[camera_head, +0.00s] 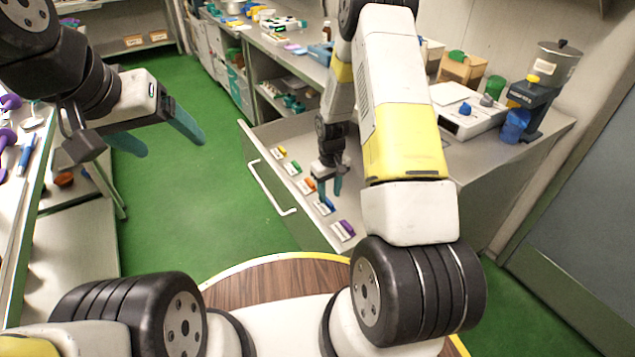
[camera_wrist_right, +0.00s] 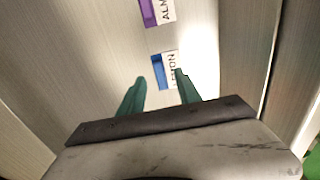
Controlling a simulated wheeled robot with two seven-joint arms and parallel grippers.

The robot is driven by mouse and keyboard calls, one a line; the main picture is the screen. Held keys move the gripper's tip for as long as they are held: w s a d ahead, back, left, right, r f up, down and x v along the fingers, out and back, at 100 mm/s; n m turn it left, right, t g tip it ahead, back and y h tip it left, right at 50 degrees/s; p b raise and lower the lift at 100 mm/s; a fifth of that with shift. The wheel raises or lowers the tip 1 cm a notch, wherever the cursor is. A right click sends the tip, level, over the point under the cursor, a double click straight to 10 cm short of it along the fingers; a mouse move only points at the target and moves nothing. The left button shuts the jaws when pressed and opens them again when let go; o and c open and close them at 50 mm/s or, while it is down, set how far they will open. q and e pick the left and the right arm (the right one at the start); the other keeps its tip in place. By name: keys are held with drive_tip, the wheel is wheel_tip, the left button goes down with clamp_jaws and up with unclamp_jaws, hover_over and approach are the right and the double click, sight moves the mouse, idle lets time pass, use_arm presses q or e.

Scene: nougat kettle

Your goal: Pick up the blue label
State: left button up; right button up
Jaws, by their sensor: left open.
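The blue label (camera_head: 325,206) lies in the open drawer (camera_head: 263,143), in a row of coloured labels. In the right wrist view the blue label (camera_wrist_right: 160,72) has a blue end and a white part with dark lettering, partly covered by a finger. My right gripper (camera_head: 333,189) is over the drawer near the blue label. In the wrist view its teal fingers (camera_wrist_right: 163,83) are apart with nothing between them, and the label lies just beyond and between the tips. My left gripper (camera_head: 170,146) is open and empty above the green floor, at the left.
A purple label (camera_head: 343,230) lies nearest to me beside the blue one; orange (camera_head: 310,186), green (camera_head: 295,169) and yellow (camera_head: 281,153) labels lie farther back. The drawer walls bound the space. The counter (camera_head: 540,118) holds a grinder-like machine (camera_head: 545,85) and a white scale-like box (camera_head: 468,112).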

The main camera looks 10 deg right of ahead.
sight(329, 202)
drive_tip(key=shift+f, duration=1.5)
clamp_jaws()
